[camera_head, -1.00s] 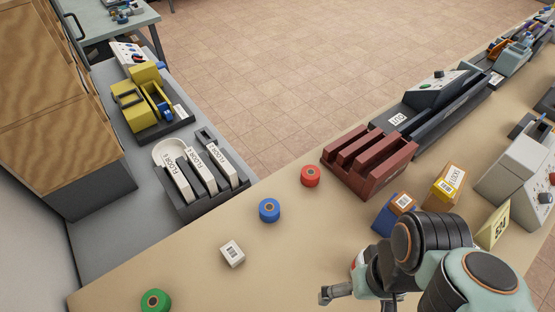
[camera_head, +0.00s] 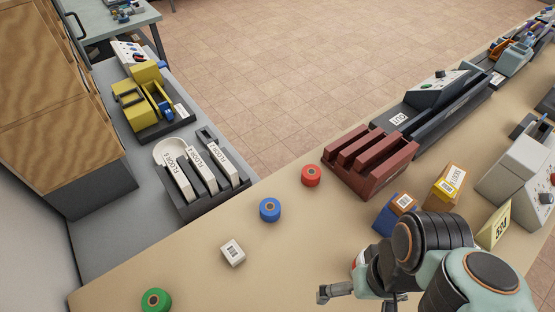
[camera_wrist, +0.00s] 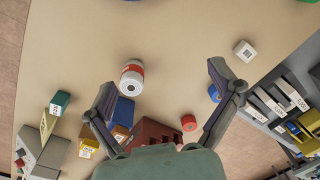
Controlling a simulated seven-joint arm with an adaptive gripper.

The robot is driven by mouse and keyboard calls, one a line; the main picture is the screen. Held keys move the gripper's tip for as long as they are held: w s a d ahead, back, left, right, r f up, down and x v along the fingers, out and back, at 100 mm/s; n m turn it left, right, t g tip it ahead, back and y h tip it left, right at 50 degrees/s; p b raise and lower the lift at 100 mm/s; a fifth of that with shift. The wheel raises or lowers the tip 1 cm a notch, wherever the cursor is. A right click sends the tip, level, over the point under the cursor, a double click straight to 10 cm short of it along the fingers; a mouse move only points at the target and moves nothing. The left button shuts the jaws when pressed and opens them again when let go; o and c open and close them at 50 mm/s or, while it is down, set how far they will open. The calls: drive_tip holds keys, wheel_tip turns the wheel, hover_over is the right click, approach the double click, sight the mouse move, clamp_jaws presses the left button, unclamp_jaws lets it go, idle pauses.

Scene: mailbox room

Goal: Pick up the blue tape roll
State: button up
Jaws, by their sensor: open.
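The blue tape roll (camera_head: 270,209) lies flat on the tan counter, between the red tape roll (camera_head: 311,175) and a small white labelled box (camera_head: 233,252). In the wrist view the blue roll (camera_wrist: 213,92) is partly hidden behind the right-hand finger. My gripper (camera_wrist: 160,84) is open with its fingers wide apart and nothing held between them. In the head view it is at the lower right, mostly hidden by my arm, well apart from the blue roll.
A green tape roll (camera_head: 156,300) lies at the front left. A maroon slotted rack (camera_head: 371,162) stands beyond the red roll. In the wrist view, a white and red canister (camera_wrist: 131,78) is near the left-hand finger.

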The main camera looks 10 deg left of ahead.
drive_tip(key=w+r+m+t, duration=0.25)
drive_tip(key=w+r, duration=0.25)
drive_tip(key=w, duration=0.6)
drive_tip(key=w+a+f+t, duration=0.1)
drive_tip(key=w+a, duration=0.1)
drive_tip(key=w, duration=0.4)
drive_tip(key=w+a+f+t, duration=0.1)
drive_tip(key=w+a, duration=0.2)
drive_tip(key=w, duration=0.3)
drive_tip(key=n+g+h, duration=0.1)
drive_tip(key=n+g, duration=0.3)
hover_over(270, 207)
drive_tip(key=shift+m, duration=0.25)
wheel_tip(270, 207, down, 21)
drive_tip(key=shift+r, duration=0.15)
wheel_tip(270, 207, down, 6)
drive_tip(key=shift+f, duration=0.1)
drive_tip(key=shift+c, duration=0.3)
